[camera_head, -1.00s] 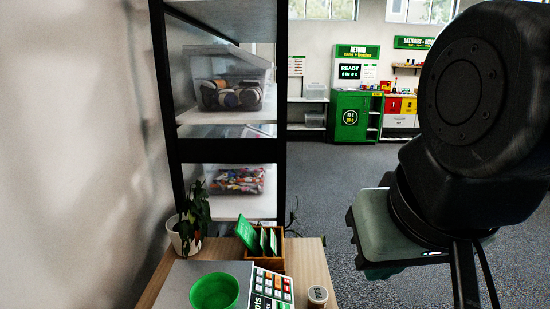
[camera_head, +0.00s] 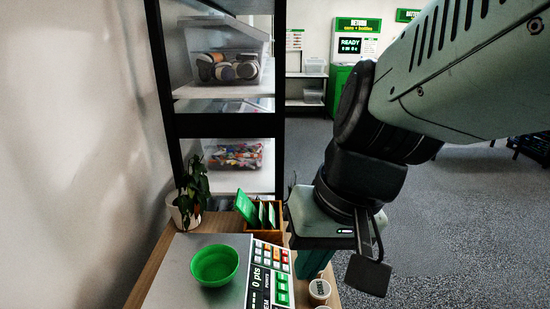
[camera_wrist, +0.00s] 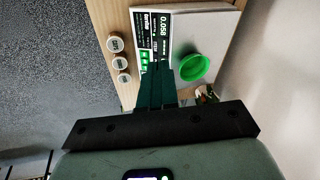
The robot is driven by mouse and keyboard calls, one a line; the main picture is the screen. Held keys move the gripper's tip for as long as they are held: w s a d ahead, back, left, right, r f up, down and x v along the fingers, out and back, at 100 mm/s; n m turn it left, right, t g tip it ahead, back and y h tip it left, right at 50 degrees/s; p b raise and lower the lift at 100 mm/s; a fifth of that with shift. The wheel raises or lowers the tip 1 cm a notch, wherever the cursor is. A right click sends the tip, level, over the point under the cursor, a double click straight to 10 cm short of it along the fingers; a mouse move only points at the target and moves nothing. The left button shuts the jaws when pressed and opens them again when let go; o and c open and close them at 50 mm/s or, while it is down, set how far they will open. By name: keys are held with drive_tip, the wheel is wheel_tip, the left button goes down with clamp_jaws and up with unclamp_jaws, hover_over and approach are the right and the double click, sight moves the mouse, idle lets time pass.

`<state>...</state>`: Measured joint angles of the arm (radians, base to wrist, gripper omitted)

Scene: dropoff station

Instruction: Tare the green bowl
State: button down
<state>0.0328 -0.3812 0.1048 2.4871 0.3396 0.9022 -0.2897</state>
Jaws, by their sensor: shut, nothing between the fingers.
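The green bowl (camera_head: 215,266) sits on the silver plate (camera_head: 172,268) of a scale on the wooden counter. It also shows in the wrist view (camera_wrist: 192,68), where I make out nothing in it. The scale's panel (camera_head: 268,272), right of the bowl, has coloured keys and a display reading "0 pts". In the wrist view the panel (camera_wrist: 157,32) shows "0.058", and my fingers cover part of its keys. My gripper (camera_head: 311,268) is shut and empty, just right of the panel and apart from the bowl. I cannot tell whether its tips touch anything.
Round lidded tubs (camera_wrist: 116,62) stand along the counter edge beside the panel; one shows in the head view (camera_head: 319,290). A wooden box with green cards (camera_head: 262,216) and a potted plant (camera_head: 188,200) stand behind the scale. A shelf rack (camera_head: 225,125) rises beyond.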

drive_tip(key=w+a+f+m+g+y, duration=0.2)
drive_tip(key=w+a+f+m+y, duration=0.2)
drive_tip(key=w+f+m+y, duration=0.1)
drive_tip(key=m+t+y, duration=0.4)
drive_tip(key=m+t, duration=0.1)
drive_tip(key=m, duration=0.6)
hover_over(282, 299)
drive_tip(key=s+d, duration=0.2)
drive_tip(key=s, duration=0.1)
wheel_tip(282, 299, down, 10)
drive_tip(key=f, duration=0.1)
drive_tip(key=w+d+f+m+t+h, duration=0.1)
drive_tip(key=w+d+f+m+t, duration=0.1)
drive_tip(key=f+m, duration=0.4)
drive_tip(key=shift+w+d+f+t+h, duration=0.35)
drive_tip(key=shift+d+f+t, duration=0.2)
drive_tip(key=shift+d, duration=0.6)
drive_tip(key=shift+s+f, duration=0.1)
drive_tip(key=shift+a+f, duration=0.6)
drive_tip(key=shift+f, duration=0.75)
drive_tip(key=shift+a+f, duration=0.65)
drive_tip(key=shift+f, duration=0.65)
drive_tip(key=shift+a+f, duration=0.6)
drive_tip(key=shift+f, duration=0.75)
drive_tip(key=shift+f, duration=0.15)
drive_tip(key=shift+a+f, duration=0.15)
drive_tip(key=shift+f, duration=0.05)
